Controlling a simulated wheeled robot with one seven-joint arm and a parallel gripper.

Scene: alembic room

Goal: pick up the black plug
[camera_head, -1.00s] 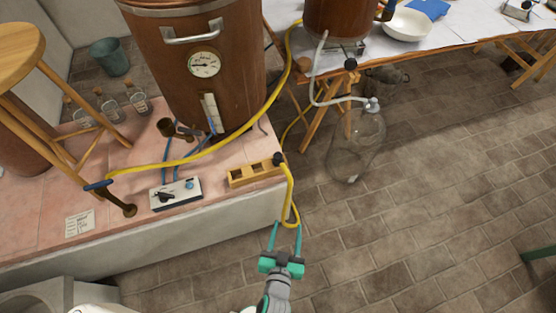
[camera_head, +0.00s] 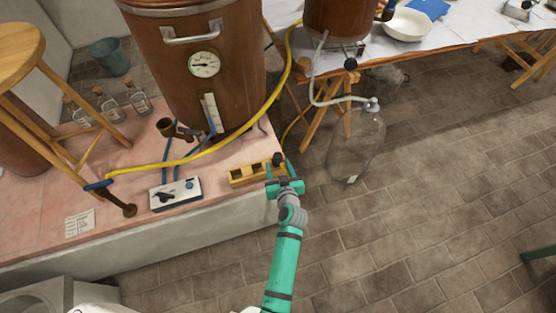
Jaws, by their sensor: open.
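The black plug (camera_head: 277,159) is a small dark knob at the right end of the wooden rack (camera_head: 246,176), near the right edge of the pink tiled platform. My gripper (camera_head: 279,171) is right at the plug, with its teal fingers open and pointing away from me toward it. The fingers seem to lie on either side of the plug, but I cannot tell whether they touch it. My gripper hides the right end of the rack and the plug's lower part.
A white control box (camera_head: 175,195) sits left of the rack. A yellow hose (camera_head: 225,143) runs past the large copper vessel (camera_head: 195,95). A clear glass carboy (camera_head: 357,145) stands on the brick floor at right. A wooden stool (camera_head: 22,45) stands at left.

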